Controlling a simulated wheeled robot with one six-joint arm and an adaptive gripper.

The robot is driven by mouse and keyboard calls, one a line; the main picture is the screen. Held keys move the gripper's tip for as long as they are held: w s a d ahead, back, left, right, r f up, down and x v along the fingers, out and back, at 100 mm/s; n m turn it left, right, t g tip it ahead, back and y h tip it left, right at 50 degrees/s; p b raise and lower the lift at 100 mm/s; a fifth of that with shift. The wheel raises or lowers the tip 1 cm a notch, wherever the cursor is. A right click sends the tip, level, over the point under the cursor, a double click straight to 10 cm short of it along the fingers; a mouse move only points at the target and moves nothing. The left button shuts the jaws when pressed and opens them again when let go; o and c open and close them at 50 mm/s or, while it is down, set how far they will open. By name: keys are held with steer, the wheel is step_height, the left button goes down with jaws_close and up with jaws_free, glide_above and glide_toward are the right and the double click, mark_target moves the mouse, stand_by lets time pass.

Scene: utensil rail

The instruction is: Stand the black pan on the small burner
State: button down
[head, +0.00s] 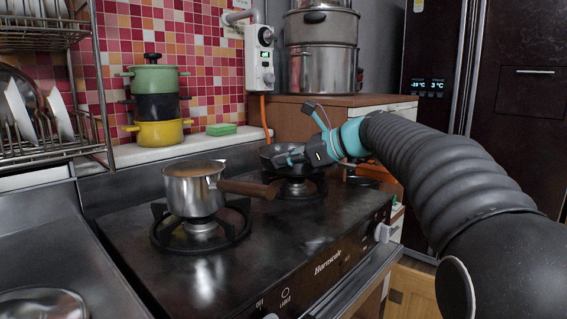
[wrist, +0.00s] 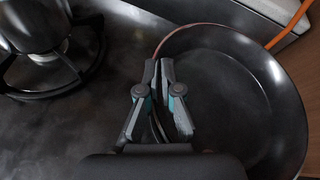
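My gripper (head: 290,158) is at the pan's near side. In the wrist view, my gripper's fingers (wrist: 159,68) are close together on either side of the pan's rim and look shut on it. I cannot tell whether the pan touches the stove top. No pan handle shows.
A steel saucepan (head: 194,187) with a wooden handle stands on the left burner, its handle pointing toward the small burner. An orange hose (head: 265,117) runs down behind the pan. A wooden cabinet (head: 300,115) stands behind. The stove's front right (head: 300,235) is clear.

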steer(key=shift+f, duration=0.5)
steer(key=c, duration=1.3)
jaws_free()
steer(key=shift+r, duration=0.35)
steer(key=v, duration=1.2)
steer(key=shift+r, duration=0.15)
